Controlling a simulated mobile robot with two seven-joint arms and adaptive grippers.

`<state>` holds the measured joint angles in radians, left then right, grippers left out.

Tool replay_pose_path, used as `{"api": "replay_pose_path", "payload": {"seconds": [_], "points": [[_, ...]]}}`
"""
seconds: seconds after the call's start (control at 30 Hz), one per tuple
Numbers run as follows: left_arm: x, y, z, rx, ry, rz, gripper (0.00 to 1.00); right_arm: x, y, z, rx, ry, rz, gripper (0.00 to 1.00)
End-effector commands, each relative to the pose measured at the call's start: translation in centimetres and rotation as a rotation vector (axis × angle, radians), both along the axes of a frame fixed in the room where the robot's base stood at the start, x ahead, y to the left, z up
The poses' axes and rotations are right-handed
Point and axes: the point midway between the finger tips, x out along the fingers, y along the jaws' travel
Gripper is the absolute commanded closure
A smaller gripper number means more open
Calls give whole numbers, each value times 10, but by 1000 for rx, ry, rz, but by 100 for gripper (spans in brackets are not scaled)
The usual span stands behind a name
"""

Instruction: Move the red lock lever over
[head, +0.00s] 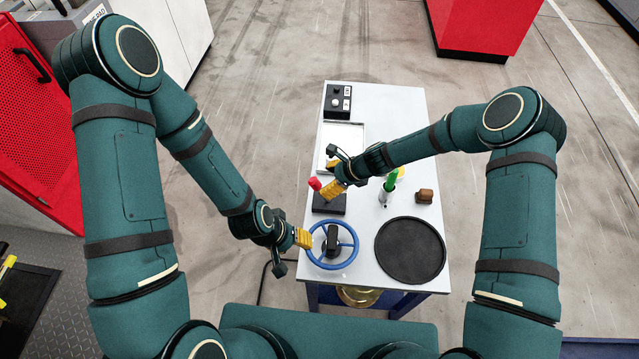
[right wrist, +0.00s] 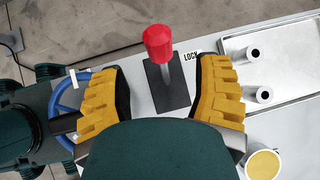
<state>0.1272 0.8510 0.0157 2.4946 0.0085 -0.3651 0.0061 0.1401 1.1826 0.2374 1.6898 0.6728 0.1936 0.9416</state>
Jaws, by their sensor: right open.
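The lock lever has a red knob (right wrist: 158,42) on a short grey stem rising from a black base plate (right wrist: 167,88), next to a LOCK label (right wrist: 191,57). In the right wrist view my right gripper (right wrist: 162,78) is open, one yellow finger on each side of the lever, with clear gaps to both. In the head view the red knob (head: 315,183) shows just left of my right gripper (head: 333,190), which partly covers the base (head: 330,206). My left gripper (head: 303,238) is at the left rim of the blue handwheel (head: 355,250); its grip is unclear.
On the white table (head: 385,110) are a switch box (head: 338,101), a white tray (head: 357,132), a white holder with a green item (head: 390,183), a brown block (head: 424,196) and a black round disc (head: 410,250). The table's far right area is bare.

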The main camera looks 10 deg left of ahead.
Motion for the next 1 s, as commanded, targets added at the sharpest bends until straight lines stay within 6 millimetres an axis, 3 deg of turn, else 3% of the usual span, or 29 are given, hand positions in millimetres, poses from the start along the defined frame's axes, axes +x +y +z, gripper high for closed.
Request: {"api": "replay_pose_path", "payload": {"seconds": [0.1,0.33,1.0], "points": [[0,0,0,0,0,0,53,-3,-15,19,0,-2,-1,36],[0,0,0,0,0,0,53,-7,-31,39,1,-1,1,36],[0,0,0,0,0,0,53,-10,-35,42,-4,-4,8,36]]}}
